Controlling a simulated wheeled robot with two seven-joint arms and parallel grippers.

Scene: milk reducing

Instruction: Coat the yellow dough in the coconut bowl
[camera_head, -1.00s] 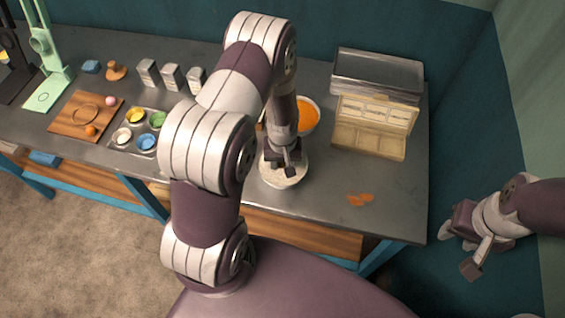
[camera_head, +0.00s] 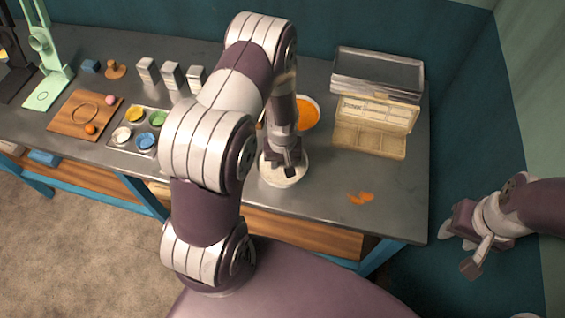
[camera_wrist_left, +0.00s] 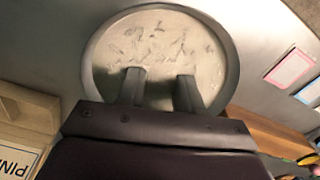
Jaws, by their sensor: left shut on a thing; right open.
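The coconut bowl (camera_head: 270,180) is a round pale bowl with white flaky contents, near the front middle of the table. It fills the upper middle of the left wrist view (camera_wrist_left: 97,88). My left gripper (camera_head: 283,170) points down into it. In the left wrist view both fingers (camera_wrist_left: 160,72) reach into the bowl with a gap between the tips. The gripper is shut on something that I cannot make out. No yellow dough shows for certain; it may be hidden between the fingers or in the flakes. My right gripper (camera_head: 459,250) is open and empty, off the table's right side.
A bowl of orange contents (camera_head: 307,113) stands behind the coconut bowl. A tray of colour cups (camera_head: 122,140) and a wooden board (camera_head: 72,124) lie left. The front right tabletop is mostly clear.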

